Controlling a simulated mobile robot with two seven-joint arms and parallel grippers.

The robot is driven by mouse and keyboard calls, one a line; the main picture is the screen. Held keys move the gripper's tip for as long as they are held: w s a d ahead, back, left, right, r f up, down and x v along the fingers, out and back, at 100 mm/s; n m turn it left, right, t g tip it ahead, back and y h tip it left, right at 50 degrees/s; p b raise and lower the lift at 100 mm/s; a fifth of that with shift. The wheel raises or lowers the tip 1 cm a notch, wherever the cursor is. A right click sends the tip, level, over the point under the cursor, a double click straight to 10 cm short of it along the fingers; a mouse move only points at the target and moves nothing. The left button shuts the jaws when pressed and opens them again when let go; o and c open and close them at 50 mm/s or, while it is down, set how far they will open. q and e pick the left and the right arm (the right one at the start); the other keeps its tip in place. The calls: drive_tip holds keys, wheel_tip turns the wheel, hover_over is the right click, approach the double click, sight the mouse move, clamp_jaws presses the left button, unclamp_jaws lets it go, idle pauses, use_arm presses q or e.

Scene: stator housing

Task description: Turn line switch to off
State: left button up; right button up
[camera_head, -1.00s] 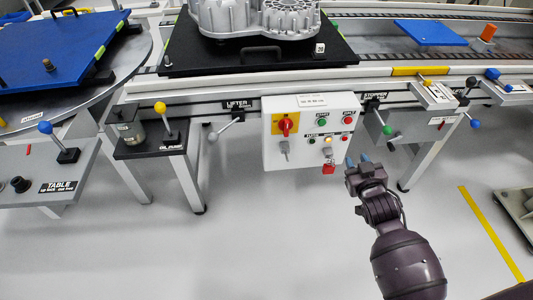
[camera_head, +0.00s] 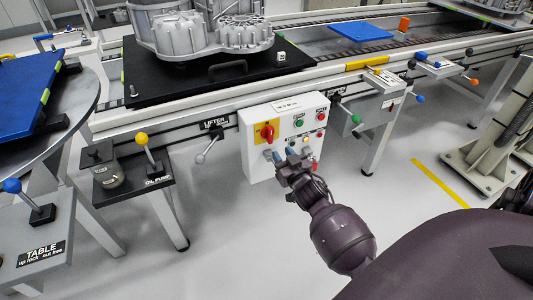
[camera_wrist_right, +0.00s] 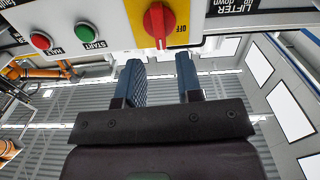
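The white control box (camera_head: 262,165) carries a red rotary knob (camera_head: 267,133) on a yellow plate (camera_head: 262,142). In the right wrist view the red knob (camera_wrist_right: 158,22) is large at the top, with the yellow plate (camera_wrist_right: 137,12) around it and an OFF label beside it. My right gripper (camera_head: 291,153) is in front of the box, below and to the right of the knob. The right wrist view shows its two blue fingers (camera_wrist_right: 161,78) apart, with nothing between them; they do not touch the knob. My left gripper is not in view.
A green button (camera_head: 299,124) and a red button (camera_head: 320,115) sit right of the knob. The lifter lever (camera_head: 208,148) is left of the box; the oil pump's yellow-knobbed lever (camera_head: 143,142) is farther left. A black tray (camera_head: 150,100) bears a metal housing (camera_head: 190,35) above.

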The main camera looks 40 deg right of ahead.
sight(271, 137)
drive_tip(key=shift+m, duration=0.3)
drive_tip(key=b+x, duration=0.1)
drive_tip(key=x, duration=0.3)
drive_tip(key=shift+w+d+b, duration=0.15)
drive_tip(key=shift+b, duration=0.15)
drive_tip(key=shift+b+x, duration=0.6)
drive_tip(key=shift+x, duration=1)
drive_tip(key=shift+r, duration=0.25)
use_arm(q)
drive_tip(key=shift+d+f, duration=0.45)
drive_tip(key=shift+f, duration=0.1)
use_arm(e)
drive_tip(key=shift+w, duration=0.1)
drive_tip(key=shift+w, duration=0.1)
drive_tip(key=shift+c, duration=0.2)
